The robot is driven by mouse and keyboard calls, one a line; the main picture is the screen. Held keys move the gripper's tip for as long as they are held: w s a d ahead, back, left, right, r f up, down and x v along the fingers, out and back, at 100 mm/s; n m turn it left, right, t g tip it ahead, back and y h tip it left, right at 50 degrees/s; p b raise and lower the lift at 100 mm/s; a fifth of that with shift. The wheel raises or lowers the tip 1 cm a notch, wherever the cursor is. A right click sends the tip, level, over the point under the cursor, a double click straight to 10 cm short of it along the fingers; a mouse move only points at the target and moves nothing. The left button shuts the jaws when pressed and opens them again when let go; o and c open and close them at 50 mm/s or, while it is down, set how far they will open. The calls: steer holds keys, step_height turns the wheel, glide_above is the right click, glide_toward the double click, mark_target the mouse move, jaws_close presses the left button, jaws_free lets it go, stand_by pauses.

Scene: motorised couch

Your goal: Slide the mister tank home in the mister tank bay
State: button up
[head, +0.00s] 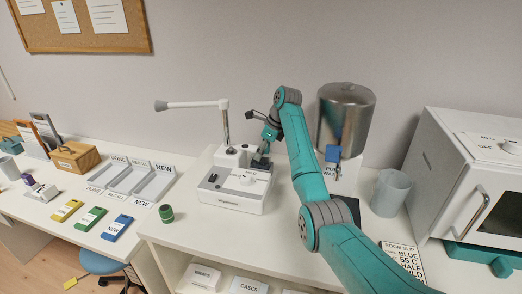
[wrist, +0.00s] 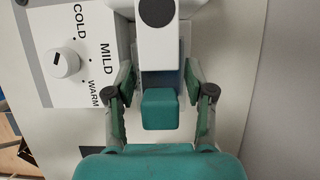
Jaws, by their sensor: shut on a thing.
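The mister is a white machine (head: 232,192) with a dial on the counter, and a white post with a side arm (head: 195,104) rises at its back. My gripper (head: 262,160) is at the machine's back right. In the wrist view my gripper (wrist: 160,88) has a finger on each side of the mister tank, a pale bluish body with a teal block (wrist: 159,109) facing me. The gripper is shut on the tank. The tank's far end is hidden under a white housing (wrist: 157,48) with a dark round cap, so its depth in the bay cannot be told.
The temperature dial (wrist: 66,64), marked COLD, MILD and WARM, is close left of my fingers. A steel urn (head: 345,115), a grey cup (head: 390,192) and a white microwave-like box (head: 465,185) stand right. A green cylinder (head: 166,214) sits left of the machine.

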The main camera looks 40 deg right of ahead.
steer(key=shift+f, duration=0.45)
steer(key=o, duration=1.5)
steer(key=shift+c, duration=0.2)
steer(key=v, duration=0.7)
steer(key=shift+s+r, duration=0.1)
steer(key=shift+r, duration=0.1)
steer(key=shift+s, duration=0.1)
